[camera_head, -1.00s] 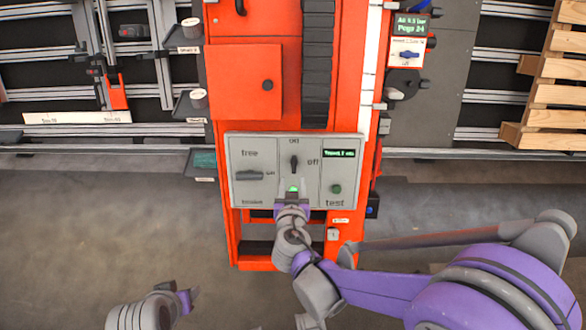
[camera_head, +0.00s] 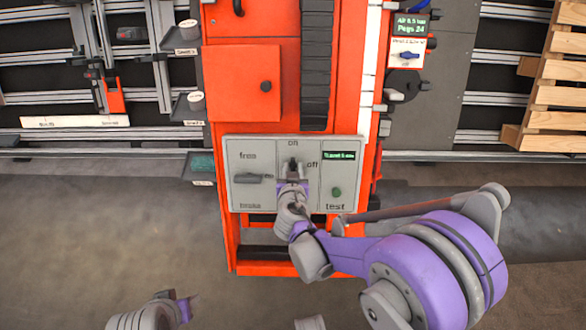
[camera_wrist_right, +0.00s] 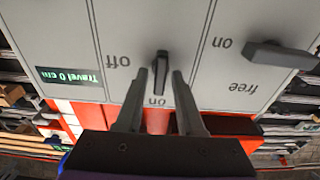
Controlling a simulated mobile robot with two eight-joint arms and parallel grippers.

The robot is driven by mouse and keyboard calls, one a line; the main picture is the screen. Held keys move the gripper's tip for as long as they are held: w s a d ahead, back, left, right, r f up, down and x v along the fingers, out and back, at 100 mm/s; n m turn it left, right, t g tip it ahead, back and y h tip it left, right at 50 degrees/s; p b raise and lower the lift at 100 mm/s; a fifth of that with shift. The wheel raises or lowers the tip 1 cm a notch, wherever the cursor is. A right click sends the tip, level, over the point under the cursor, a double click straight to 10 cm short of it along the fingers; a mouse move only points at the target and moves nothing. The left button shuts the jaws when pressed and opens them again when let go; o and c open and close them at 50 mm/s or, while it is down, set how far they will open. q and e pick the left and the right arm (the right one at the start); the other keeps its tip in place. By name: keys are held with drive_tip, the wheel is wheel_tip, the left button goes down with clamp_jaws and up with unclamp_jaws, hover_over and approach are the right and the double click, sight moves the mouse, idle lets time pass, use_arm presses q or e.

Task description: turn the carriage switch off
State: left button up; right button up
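The carriage switch (camera_head: 293,163) is a small dark knob in the middle section of a grey panel (camera_head: 235,190). In the right wrist view, which is upside down, the knob (camera_wrist_right: 160,72) lines up with "on"; "off" is at its side. My right gripper (camera_head: 292,178) is at the panel and partly covers the switch. In the wrist view its two fingers (camera_wrist_right: 160,76) are apart, one on each side of the knob, with visible gaps. My left gripper (camera_head: 187,302) is low at the left, far from the panel; its finger opening is unclear.
On the same panel are a free/brake lever (camera_head: 252,178) at left, and a green test button (camera_head: 337,192) and small display (camera_head: 338,155) at right. An orange cabinet door (camera_head: 240,85) is above. A wooden pallet (camera_head: 555,95) stands far right.

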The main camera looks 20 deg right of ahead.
clamp_jaws()
drive_tip(key=shift+n, duration=0.4)
drive_tip(key=n, duration=0.3)
drive_tip(key=shift+y, duration=0.3)
drive_tip(key=n, duration=0.3)
drive_tip(key=shift+n, duration=0.3)
drive_tip(key=n+b, duration=0.1)
drive_tip(key=n, duration=0.4)
drive_tip(key=shift+a+n+y, duration=0.1)
drive_tip(key=shift+n+y, duration=0.3)
drive_tip(key=n+b, duration=0.1)
drive_tip(key=n, duration=0.4)
drive_tip(key=shift+f+g, duration=0.1)
drive_tip(key=shift+g, duration=0.3)
drive_tip(key=shift+n, duration=0.3)
drive_tip(key=shift+o, duration=1.3)
unclamp_jaws()
